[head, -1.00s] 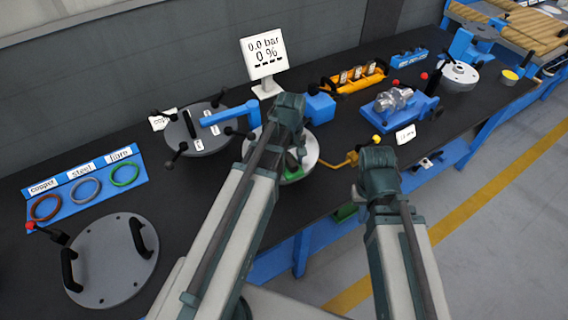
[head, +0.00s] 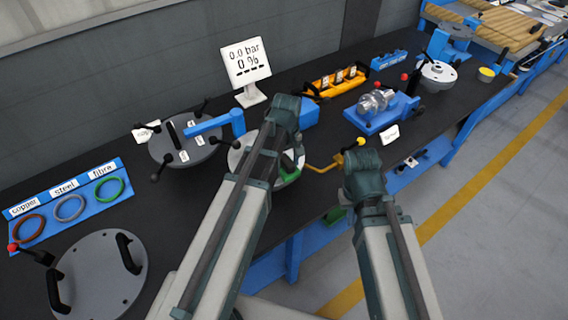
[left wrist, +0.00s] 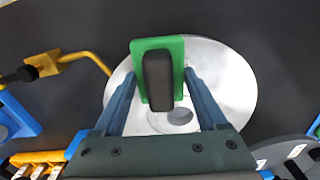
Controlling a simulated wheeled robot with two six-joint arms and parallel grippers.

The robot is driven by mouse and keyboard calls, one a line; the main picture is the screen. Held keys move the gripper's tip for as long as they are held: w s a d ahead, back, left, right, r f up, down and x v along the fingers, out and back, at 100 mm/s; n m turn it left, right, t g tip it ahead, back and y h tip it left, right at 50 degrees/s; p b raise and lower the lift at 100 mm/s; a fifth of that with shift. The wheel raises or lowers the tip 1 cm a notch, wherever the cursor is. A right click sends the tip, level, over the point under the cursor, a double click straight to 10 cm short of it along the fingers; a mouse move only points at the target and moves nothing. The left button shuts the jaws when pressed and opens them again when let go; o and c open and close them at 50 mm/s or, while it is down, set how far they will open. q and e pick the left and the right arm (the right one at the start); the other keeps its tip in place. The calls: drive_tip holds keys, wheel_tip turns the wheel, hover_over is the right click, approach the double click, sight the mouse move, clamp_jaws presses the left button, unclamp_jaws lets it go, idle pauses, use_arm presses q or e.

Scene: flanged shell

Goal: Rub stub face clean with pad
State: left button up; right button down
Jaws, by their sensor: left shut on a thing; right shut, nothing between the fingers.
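The stub face (head: 240,157) is a round, pale metal disc on the bench, partly hidden by my left arm in the head view. In the left wrist view the stub face (left wrist: 232,95) fills the middle, with a round dark hole near its centre. My left gripper (left wrist: 160,84) is shut on the black grip of the green pad (left wrist: 143,47). The pad is over the disc; I cannot tell whether it touches. The pad also shows in the head view (head: 291,170) near the disc's right edge. My right gripper (head: 361,165) is shut and empty, in front of the bench.
A grey lid with handles (head: 185,143) and a blue arm (head: 210,124) stand left of the stub. A yellow bent rod (head: 325,167) is close on its right. A gauge sign (head: 246,63) reads 0.0 bar, 0 %. Rings on a blue rack (head: 70,205) lie far left.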

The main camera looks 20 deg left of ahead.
use_arm(q)
drive_tip(key=shift+w+d+r, duration=0.1)
drive_tip(key=shift+w+d, duration=0.95)
drive_tip(key=shift+w, duration=0.25)
drive_tip(key=shift+f, duration=0.25)
drive_tip(key=shift+s+r, duration=0.1)
drive_tip(key=shift+c, duration=0.6)
drive_tip(key=shift+s+a+r, duration=0.1)
drive_tip(key=shift+s+a, duration=1)
drive_tip(key=shift+s, duration=0.15)
drive_tip(key=shift+s+a, duration=1.05)
drive_tip(key=shift+s, duration=0.3)
drive_tip(key=shift+s, duration=0.1)
drive_tip(key=shift+s+a, duration=1.1)
drive_tip(key=shift+s, duration=0.05)
